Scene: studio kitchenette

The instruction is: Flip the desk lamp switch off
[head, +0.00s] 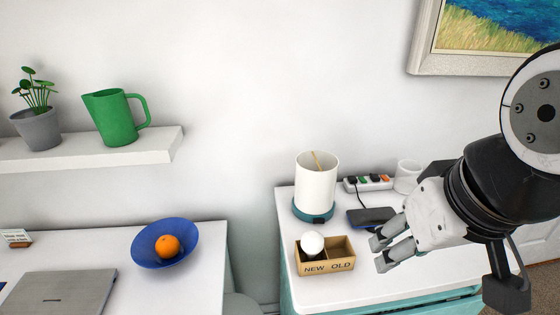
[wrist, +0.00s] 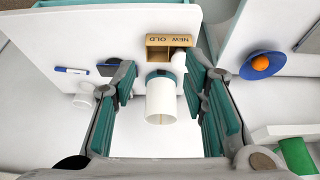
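The desk lamp has a white cylindrical shade (head: 316,180) on a teal base (head: 313,214), upright on the white cabinet top. A small dark spot at the base's front (head: 318,220) may be the switch; it is too small to read its position. In the wrist view the shade (wrist: 161,102) appears between my fingers, its base just above it. My gripper (head: 380,253) is open and empty, right of the lamp and apart from it. Its two fingers are spread wide in the wrist view (wrist: 159,75). Whether the lamp is lit is unclear.
A cardboard box (head: 328,267) marked NEW and OLD stands in front of the lamp, with a white bulb (head: 312,244) in the NEW side. A dark phone-like device (head: 372,217), a power strip (head: 368,183) and a glass (head: 407,176) are to the lamp's right.

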